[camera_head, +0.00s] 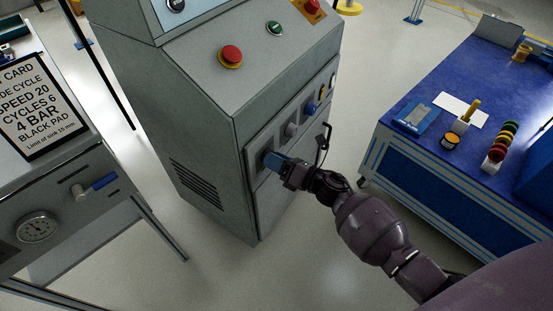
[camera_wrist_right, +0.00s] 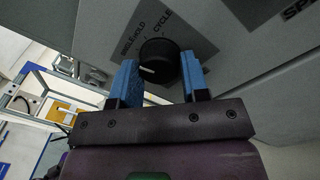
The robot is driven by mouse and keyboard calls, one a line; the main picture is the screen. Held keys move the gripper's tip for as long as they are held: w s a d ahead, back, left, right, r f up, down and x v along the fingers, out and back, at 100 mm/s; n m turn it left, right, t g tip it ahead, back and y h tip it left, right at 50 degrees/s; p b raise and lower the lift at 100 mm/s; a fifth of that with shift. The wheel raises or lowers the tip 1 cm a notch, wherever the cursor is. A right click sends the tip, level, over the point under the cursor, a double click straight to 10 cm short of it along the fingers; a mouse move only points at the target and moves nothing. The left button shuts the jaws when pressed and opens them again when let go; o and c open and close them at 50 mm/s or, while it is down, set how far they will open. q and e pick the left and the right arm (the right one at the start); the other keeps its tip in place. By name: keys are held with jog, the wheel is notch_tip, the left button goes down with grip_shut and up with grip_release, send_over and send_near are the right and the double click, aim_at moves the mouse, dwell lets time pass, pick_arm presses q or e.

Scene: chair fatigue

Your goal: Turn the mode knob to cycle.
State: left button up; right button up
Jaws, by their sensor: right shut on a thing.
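The black mode knob (camera_wrist_right: 158,58) is on the grey front panel of the machine (camera_head: 262,150). In the right wrist view it sits between the two blue fingers of my right gripper (camera_wrist_right: 160,78), which is shut on it. The labels beside it read CYCLE (camera_wrist_right: 163,22) and HOLD, with a partly legible word next to HOLD. A white mark on the knob points left and slightly down in that view, away from the CYCLE label. In the head view my right gripper (camera_head: 272,160) is at the panel's left-end control and mostly hides the knob. My left gripper is out of view.
Other knobs (camera_head: 291,130) line the panel to the right. A red emergency button (camera_head: 231,55) and green button (camera_head: 275,28) are on the sloped top. A card (camera_head: 38,105) stands at left; a blue-topped bench (camera_head: 400,145) is at right.

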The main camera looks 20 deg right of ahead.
pick_arm(q)
jog(key=p, duration=0.1)
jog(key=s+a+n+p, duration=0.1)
jog(key=p, duration=0.1)
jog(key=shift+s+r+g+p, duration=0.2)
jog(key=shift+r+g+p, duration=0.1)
pick_arm(e)
jog(key=m, duration=0.7)
jog(key=m+h, duration=0.1)
jog(key=m, duration=0.7)
jog(key=shift+a+r+t, duration=0.1)
jog(key=shift+r+t, duration=0.05)
jog(key=shift+t, duration=0.25)
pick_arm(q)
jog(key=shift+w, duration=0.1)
pick_arm(e)
jog(key=shift+m+h, duration=0.3)
jog(key=shift+m, duration=0.1)
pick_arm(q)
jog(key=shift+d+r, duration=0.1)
pick_arm(e)
jog(key=o, duration=0.9)
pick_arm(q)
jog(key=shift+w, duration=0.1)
pick_arm(e)
jog(key=shift+s, duration=0.15)
